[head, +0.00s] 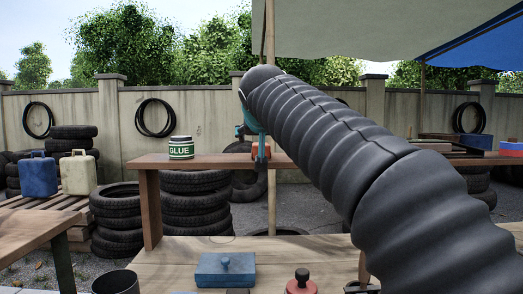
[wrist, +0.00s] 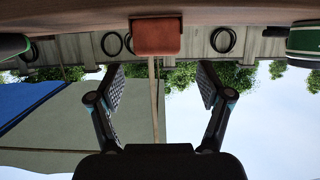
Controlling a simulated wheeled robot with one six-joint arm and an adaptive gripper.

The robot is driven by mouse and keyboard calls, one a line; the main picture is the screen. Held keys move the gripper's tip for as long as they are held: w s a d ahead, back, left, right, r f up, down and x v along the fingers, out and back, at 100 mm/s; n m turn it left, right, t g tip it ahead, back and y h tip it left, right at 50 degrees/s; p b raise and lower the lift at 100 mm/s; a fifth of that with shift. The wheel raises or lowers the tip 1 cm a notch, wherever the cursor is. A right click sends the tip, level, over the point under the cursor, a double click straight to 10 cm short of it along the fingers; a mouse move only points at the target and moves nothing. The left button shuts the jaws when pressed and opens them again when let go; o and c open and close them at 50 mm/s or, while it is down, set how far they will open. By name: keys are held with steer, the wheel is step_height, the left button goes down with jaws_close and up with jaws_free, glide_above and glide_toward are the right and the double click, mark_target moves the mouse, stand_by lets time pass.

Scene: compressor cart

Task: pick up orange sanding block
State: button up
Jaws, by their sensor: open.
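The orange sanding block (head: 256,150) sits on the brown wooden shelf (head: 215,160) in the head view, partly covered by my gripper (head: 259,146). In the wrist view, which looks upside down, the block (wrist: 157,38) is a reddish-orange box on the shelf (wrist: 80,27). My gripper (wrist: 160,80) is open there, with its two fingers apart and nothing between them. The block lies beyond the fingertips, roughly centred between them, and does not appear touched. My dark ribbed arm hides part of the shelf in the head view.
A green glue tin (head: 181,148) stands on the shelf left of the block; it also shows in the wrist view (wrist: 303,38). On the lower bench (head: 170,254) are a blue box with a knob (head: 225,270) and a red knobbed object (head: 301,284). Tyres stand behind.

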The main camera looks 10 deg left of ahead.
steer(key=shift+p+x, duration=0.4)
steer(key=shift+x, duration=3.5)
steer(key=shift+s+d+f, duration=0.15)
steer(key=shift+f, duration=0.1)
steer(key=c, duration=1.3)
steer(key=shift+o, duration=0.2)
